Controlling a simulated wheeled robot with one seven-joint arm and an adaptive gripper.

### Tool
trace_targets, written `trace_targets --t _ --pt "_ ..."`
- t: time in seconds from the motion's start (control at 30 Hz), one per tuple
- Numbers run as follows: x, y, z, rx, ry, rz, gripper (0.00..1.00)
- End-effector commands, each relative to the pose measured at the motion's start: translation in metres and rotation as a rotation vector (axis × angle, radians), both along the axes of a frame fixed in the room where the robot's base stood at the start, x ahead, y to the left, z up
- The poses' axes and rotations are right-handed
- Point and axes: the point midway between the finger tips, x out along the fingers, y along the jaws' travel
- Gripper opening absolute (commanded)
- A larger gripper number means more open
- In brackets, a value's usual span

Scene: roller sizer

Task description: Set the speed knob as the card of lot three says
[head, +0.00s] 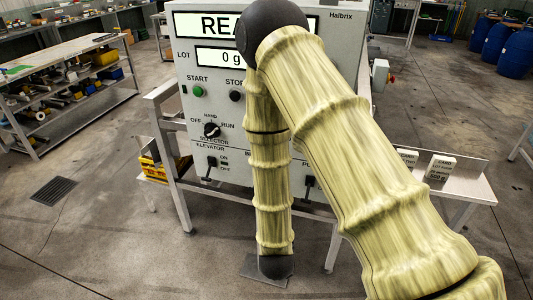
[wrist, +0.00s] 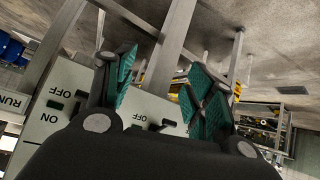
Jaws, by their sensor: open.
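The grey control panel (head: 345,60) stands ahead, with a selector knob (head: 211,130) marked OFF, HAND and RUN. I cannot make out a speed knob; my arm covers the panel's middle.
The panel has a green START button (head: 198,91), a dark STOP button (head: 236,96), an elevator lever (head: 211,166) and another lever (head: 309,185). The lot display (head: 222,57) is partly covered. A metal shelf (head: 470,188) juts right.

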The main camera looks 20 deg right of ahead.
Motion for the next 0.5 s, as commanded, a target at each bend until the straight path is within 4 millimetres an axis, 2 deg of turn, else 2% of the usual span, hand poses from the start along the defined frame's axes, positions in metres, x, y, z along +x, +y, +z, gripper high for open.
trace_targets --t 0.03,0.1,0.2,0.3,0.4,0.5 --pt "0.023 0.005 0.017 -0.023 -0.084 -0.018 0.54" --pt "0.049 0.009 0.047 -0.055 -0.194 -0.052 0.54" --pt "0.078 0.016 0.092 -0.102 -0.344 -0.101 0.54" --pt "0.096 0.023 0.136 -0.144 -0.477 -0.153 0.54" --pt "0.106 0.028 0.173 -0.177 -0.583 -0.199 0.54" --pt "0.110 0.033 0.200 -0.203 -0.658 -0.232 0.54"
